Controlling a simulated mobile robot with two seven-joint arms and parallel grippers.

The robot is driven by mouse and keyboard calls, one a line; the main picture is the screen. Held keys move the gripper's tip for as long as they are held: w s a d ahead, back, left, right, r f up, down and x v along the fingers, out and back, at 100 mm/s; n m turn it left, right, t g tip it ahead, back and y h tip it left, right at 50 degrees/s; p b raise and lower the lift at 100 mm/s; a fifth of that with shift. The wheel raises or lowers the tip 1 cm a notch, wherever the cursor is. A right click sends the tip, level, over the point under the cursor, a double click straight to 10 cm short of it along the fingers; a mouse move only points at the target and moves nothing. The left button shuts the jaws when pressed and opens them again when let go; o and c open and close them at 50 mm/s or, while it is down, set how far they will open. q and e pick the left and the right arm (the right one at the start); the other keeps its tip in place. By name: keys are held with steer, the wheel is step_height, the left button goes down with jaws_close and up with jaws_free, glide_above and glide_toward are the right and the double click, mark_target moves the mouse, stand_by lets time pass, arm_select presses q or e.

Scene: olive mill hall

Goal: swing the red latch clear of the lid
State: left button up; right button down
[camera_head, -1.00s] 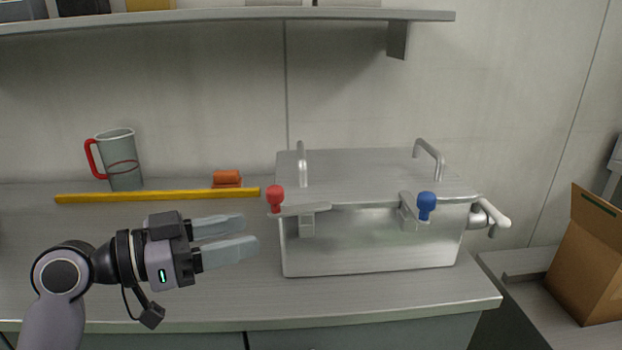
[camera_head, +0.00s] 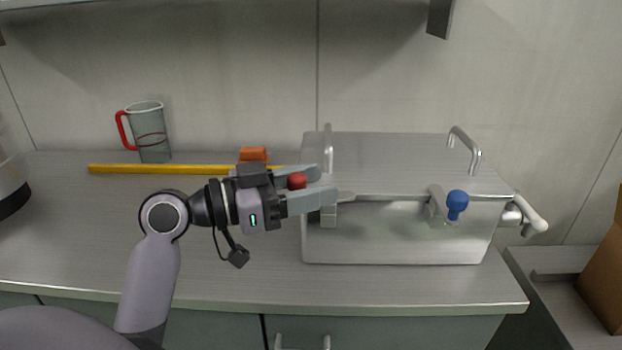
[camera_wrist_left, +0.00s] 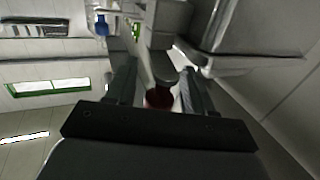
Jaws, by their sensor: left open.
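The red latch knob (camera_head: 297,181) sits at the left front corner of the metal box (camera_head: 400,235), and its arm lies along the front under the lid edge. My left gripper (camera_head: 322,184) is open, with its two fingers on either side of the red knob; I cannot tell if they touch it. The left wrist view shows the red knob (camera_wrist_left: 158,97) low between the fingers, partly hidden. The lid (camera_head: 405,165) lies flat on the box and has two upright handles. A blue latch (camera_head: 457,203) is at the right front. My right gripper is not in view.
A yellow bar (camera_head: 165,169) and an orange block (camera_head: 253,154) lie behind my left gripper. A grey mug (camera_head: 152,132) with a red handle stands at the back left. A pipe handle (camera_head: 530,213) sticks out of the box's right side. The front left worktop is clear.

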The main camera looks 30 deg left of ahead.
arm_select(q)
steer(key=shift+w+d, duration=0.1)
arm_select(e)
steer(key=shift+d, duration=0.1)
arm_select(q)
steer(key=c, duration=0.9)
steer(key=shift+w+f+m+g+h+b, duration=0.1)
steer(key=shift+f+m+g+h+b, duration=0.1)
steer(key=shift+m+g+h+b, duration=0.25)
steer(key=shift+c, duration=0.2)
steer(key=shift+m+g+h+b, duration=0.25)
steer(key=shift+h+b, duration=0.1)
steer(key=shift+b, duration=0.4)
steer(key=shift+w+m+h+b, duration=0.1)
steer(key=shift+m+h+b, duration=0.2)
steer(key=shift+b, duration=0.05)
steer(key=shift+r+g+h, duration=0.1)
steer(key=shift+g+h, duration=0.2)
steer(key=shift+g, duration=0.3)
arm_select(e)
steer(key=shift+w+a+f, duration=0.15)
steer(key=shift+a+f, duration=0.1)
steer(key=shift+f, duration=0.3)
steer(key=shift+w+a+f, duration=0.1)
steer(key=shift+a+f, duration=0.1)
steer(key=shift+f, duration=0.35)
arm_select(q)
steer(key=shift+r, duration=0.1)
